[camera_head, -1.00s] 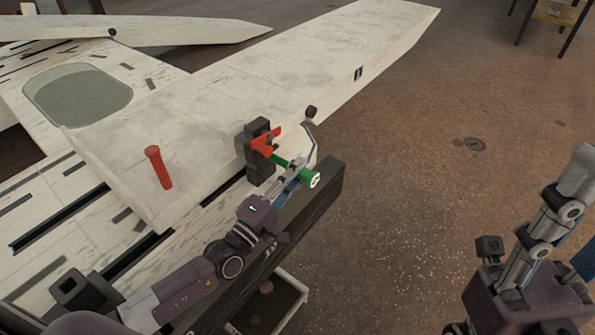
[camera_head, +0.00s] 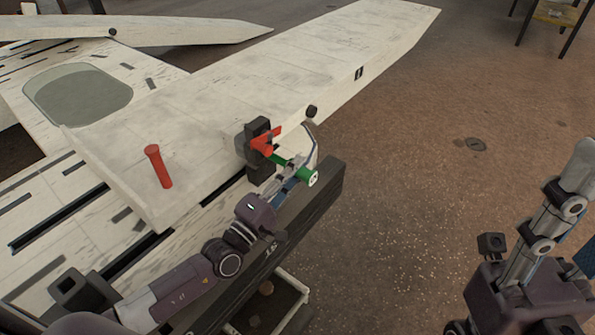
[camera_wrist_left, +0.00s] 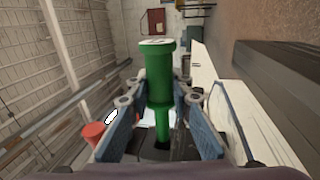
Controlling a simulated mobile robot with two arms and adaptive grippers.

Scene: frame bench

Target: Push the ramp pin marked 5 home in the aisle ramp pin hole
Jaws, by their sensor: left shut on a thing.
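My left gripper (camera_head: 286,171) is shut on a green pin (camera_head: 309,177), which it holds side-on by the shaft. The pin has a wide head with a pale, marked end face; the mark is too small to read. In the head view the thin end points at a dark bracket (camera_head: 258,131) with a red part (camera_head: 263,144). My right gripper (camera_head: 568,205) is partly cut off at the right edge.
A dark beam (camera_head: 300,222) runs below my left gripper. An open box (camera_head: 285,300) with small things stands below.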

